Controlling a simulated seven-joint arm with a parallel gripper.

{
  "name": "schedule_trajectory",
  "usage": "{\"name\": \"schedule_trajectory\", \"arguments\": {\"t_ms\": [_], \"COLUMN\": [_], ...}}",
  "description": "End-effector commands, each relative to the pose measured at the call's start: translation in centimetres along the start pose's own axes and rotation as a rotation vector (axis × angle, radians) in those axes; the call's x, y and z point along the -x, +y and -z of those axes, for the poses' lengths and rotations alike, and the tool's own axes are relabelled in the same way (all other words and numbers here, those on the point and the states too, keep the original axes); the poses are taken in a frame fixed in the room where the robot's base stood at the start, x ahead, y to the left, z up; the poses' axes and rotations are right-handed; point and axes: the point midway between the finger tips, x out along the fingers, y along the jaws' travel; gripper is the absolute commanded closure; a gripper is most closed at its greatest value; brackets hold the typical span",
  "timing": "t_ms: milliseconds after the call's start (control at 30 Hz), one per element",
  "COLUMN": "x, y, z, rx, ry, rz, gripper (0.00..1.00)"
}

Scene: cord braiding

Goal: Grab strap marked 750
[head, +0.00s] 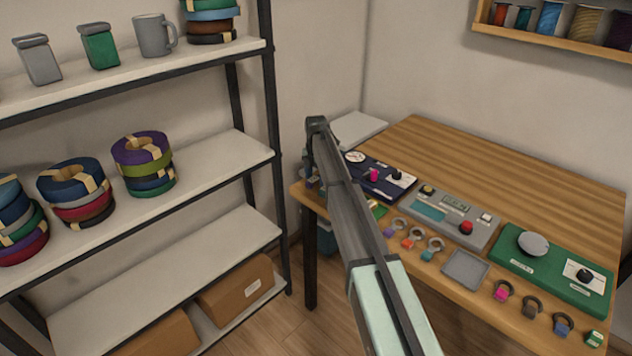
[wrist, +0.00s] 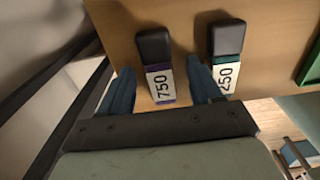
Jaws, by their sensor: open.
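In the wrist view, the strap marked 750 (wrist: 160,84) has a dark grey rounded end, a white label and a purple edge. It lies against a brown wooden surface. My gripper (wrist: 161,70) is open, with one blue finger on each side of this strap in the picture. I see no grip on it, and I cannot tell the depth between them. A second strap marked 250 (wrist: 227,70), with a green edge, is just right of the right finger. In the head view my arm crosses the middle, and I cannot make out the fingers or the 750 strap.
In the head view, a wooden table (head: 490,170) carries a grey control box (head: 450,213), a green box (head: 510,262), a small grey tray (head: 465,268) and several ring-topped tags. Shelves (head: 205,170) with coiled straps stand at left. A green edge (wrist: 311,65) is at the wrist view's right.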

Motion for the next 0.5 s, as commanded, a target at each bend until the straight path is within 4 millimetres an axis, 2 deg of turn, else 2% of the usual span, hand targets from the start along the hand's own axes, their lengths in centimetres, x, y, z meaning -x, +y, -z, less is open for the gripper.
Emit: {"name": "schedule_trajectory", "arguments": {"t_ms": [167, 500], "x": [0.03, 0.04], "y": [0.0, 0.0], "z": [-0.01, -0.02], "rx": [0.0, 0.0], "ry": [0.0, 0.0], "rz": [0.0, 0.0], "gripper": [0.38, 0.71]}}
